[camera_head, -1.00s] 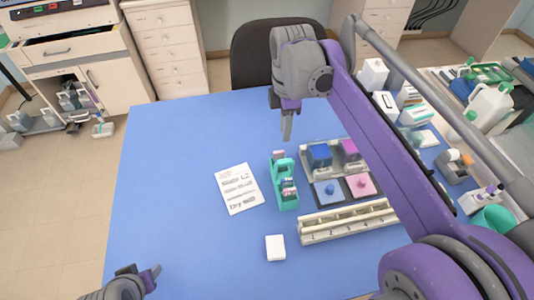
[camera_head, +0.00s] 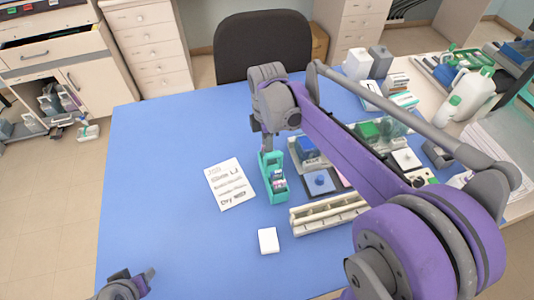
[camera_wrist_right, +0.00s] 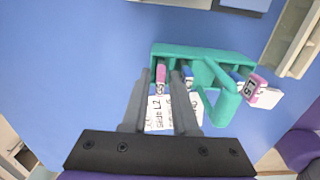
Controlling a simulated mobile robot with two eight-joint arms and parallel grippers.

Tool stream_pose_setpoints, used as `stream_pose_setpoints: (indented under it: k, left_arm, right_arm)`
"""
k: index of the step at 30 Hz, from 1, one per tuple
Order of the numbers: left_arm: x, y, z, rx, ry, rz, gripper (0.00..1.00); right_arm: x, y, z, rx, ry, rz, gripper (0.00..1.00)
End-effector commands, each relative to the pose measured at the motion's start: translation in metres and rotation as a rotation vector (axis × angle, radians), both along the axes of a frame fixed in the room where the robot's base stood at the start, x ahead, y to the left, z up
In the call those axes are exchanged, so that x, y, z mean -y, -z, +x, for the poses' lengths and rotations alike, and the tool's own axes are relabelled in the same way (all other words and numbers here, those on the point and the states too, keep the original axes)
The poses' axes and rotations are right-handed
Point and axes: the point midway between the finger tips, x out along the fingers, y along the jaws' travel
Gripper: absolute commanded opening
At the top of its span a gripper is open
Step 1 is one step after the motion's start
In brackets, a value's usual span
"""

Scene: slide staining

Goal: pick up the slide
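The teal slide rack (camera_head: 264,166) stands on the blue table, and it also fills the middle of the right wrist view (camera_wrist_right: 225,60). Several slides stand in it. A pink-labelled slide (camera_wrist_right: 161,73) is near its left end in the wrist view, with a blue-labelled slide (camera_wrist_right: 187,78) beside it. Another pink-labelled slide (camera_wrist_right: 257,82) is at the right. My right gripper (camera_wrist_right: 162,74) is over the rack, fingers apart on either side of the left pink label. Contact cannot be made out. My left gripper (camera_head: 137,276) is low at the left, away from the rack; its opening is unclear.
A printed card (camera_head: 230,184) lies left of the rack. A white block (camera_head: 268,240) lies in front. The table's left part is clear.

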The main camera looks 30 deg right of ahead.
Motion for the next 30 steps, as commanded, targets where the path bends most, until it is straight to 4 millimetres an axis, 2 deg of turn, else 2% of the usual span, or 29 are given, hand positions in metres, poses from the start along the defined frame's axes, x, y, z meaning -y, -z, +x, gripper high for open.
stream_pose_setpoints:
  k: [7,11,12,25,30]
  left_arm:
    - [0.0,0.0,0.0,0.0,0.0,0.0,0.5]
    - [0.0,0.0,0.0,0.0,0.0,0.0,0.5]
    - [0.0,0.0,0.0,0.0,0.0,0.0,0.5]
    - [0.0,0.0,0.0,0.0,0.0,0.0,0.5]
    - [0.0,-0.002,0.001,0.001,0.0,0.0,0.5]
  right_arm:
    - [0.0,0.001,0.0,0.0,0.0,0.0,0.26]
    - [0.0,0.001,0.0,0.0,0.0,0.0,0.02]
    - [0.0,0.001,0.0,0.0,0.0,0.0,0.0]
    - [0.0,0.0,0.0,0.0,0.0,0.0,0.0]
    - [0.0,-0.016,0.0,0.0,0.0,0.0,0.0]
